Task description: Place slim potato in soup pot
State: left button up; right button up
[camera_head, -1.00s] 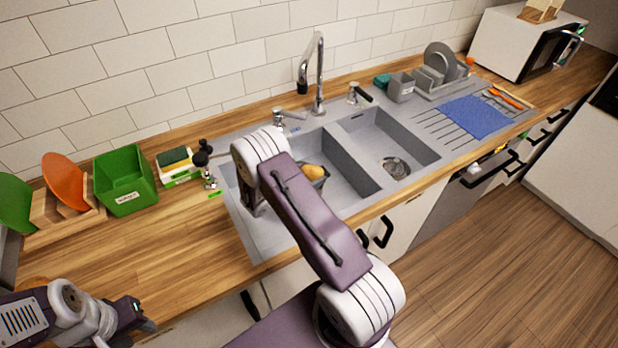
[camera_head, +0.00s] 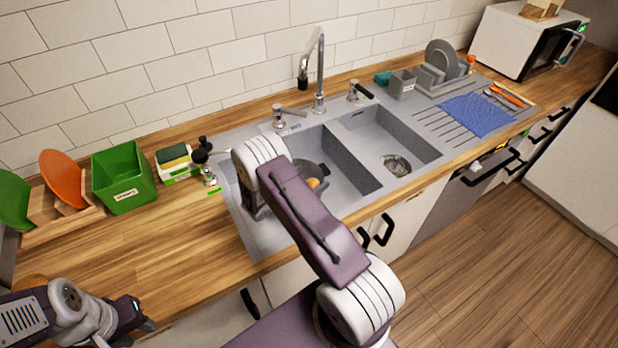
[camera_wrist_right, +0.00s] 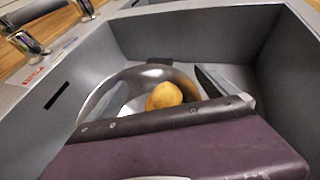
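The yellow-brown potato (camera_head: 313,183) shows just past my right arm, over the left sink basin. In the right wrist view the potato (camera_wrist_right: 165,96) appears within the rim of the shiny metal soup pot (camera_wrist_right: 101,98). Whether it rests on the pot's bottom is hidden. The pot (camera_head: 309,168) stands in the left basin, partly covered by my right arm. My right gripper is hidden behind its arm in the head view; in the wrist view its purple and black body covers the near side of the pot, and its grip is unclear. My left gripper (camera_head: 145,318) is over the counter's front edge, far from the pot.
The basin walls (camera_wrist_right: 170,35) enclose the pot closely. The faucet (camera_head: 319,75) rises behind the sink. A green bin (camera_head: 124,180), a sponge holder (camera_head: 178,165) and a plate rack (camera_head: 62,215) stand left. The right basin (camera_head: 385,140) is empty. Counter at front left is clear.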

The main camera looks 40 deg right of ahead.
jog(key=shift+w, duration=0.1)
jog(key=shift+r+p, duration=0.3)
jog(key=shift+r, duration=0.05)
jog(key=shift+r+p, duration=0.6)
jog(key=b+v, duration=0.1)
jog(key=v, duration=1)
jog(key=shift+s+a+b, duration=0.25)
jog(key=shift+a+b, duration=0.05)
jog(key=shift+a, duration=0.1)
jog(key=shift+f, duration=0.15)
